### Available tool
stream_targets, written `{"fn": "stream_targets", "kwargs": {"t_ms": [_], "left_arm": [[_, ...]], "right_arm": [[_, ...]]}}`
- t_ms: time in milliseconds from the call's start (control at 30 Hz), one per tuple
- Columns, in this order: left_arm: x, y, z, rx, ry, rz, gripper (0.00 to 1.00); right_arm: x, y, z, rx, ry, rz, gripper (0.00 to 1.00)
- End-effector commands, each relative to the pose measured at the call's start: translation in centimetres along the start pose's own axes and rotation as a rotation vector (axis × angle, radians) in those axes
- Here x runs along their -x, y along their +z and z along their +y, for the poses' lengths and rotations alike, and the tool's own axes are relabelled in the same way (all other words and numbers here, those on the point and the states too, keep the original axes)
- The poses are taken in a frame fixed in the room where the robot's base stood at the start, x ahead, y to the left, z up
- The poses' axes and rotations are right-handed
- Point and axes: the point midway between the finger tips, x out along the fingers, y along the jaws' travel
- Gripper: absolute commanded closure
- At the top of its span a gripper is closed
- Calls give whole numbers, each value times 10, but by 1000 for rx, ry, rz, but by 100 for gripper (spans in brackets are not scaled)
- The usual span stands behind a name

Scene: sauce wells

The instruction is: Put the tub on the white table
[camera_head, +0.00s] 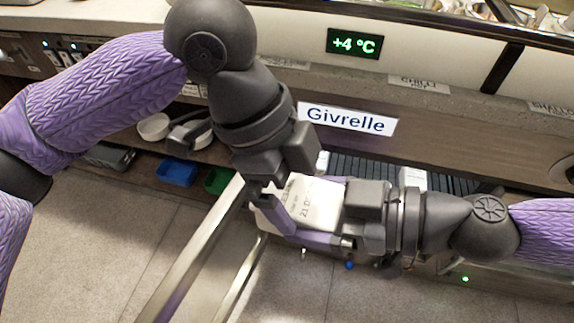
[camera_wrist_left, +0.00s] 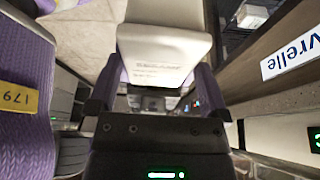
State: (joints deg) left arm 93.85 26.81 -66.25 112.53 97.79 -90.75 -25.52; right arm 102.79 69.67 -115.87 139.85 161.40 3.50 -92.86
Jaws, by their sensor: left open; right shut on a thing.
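The tub (camera_head: 317,204) is white with a printed date label, partly hidden by my grippers in the head view. My right gripper (camera_head: 300,212) comes in from the right, with its purple fingers shut on the tub's sides. My left gripper (camera_head: 274,188) is open at the tub's upper left side in the head view. In the left wrist view, the white tub (camera_wrist_left: 165,55) lies between and beyond the open left fingers (camera_wrist_left: 160,85). I cannot tell whether they touch it. I cannot make out a white table in either view.
Two metal bars (camera_head: 196,250) run below my left gripper. A blue bin (camera_head: 177,172) and a green bin (camera_head: 217,181) sit on a low shelf at left. Behind is a counter with a Givrelle sign (camera_head: 347,119) and a +4 °C display (camera_head: 354,44).

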Motion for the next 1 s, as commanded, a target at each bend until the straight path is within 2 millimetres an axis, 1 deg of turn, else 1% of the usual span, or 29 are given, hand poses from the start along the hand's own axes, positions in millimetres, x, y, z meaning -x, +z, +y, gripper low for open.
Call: {"fn": "stream_targets", "kwargs": {"t_ms": [67,100,267,300,467,500,533,567,600,833,933,1000], "left_arm": [[0,0,0,0,0,0,0],[0,0,0,0,0,0,4],[0,0,0,1,0,0,38],[1,0,0,1,-1,0,47],[1,0,0,1,-2,0,80],[1,0,0,1,-2,0,89],[1,0,-1,1,-2,0,94],[1,0,-1,1,-3,1,94],[1,0,-1,1,-3,1,94],[1,0,0,1,-2,1,94],[1,0,0,1,-1,1,94],[1,0,0,1,-1,1,94]], "right_arm": [[0,0,0,1,0,1,94],[0,0,0,1,0,1,94],[0,0,0,1,-1,1,94],[0,0,0,1,-1,1,94],[0,0,-1,1,-3,1,94],[0,0,-1,1,-3,1,94],[0,0,-1,1,-4,1,94],[0,0,-1,1,-4,1,6],[0,0,-1,1,-4,1,0],[2,0,0,1,0,0,0],[14,0,2,3,6,-1,0],[30,-1,2,3,9,2,0]]}}
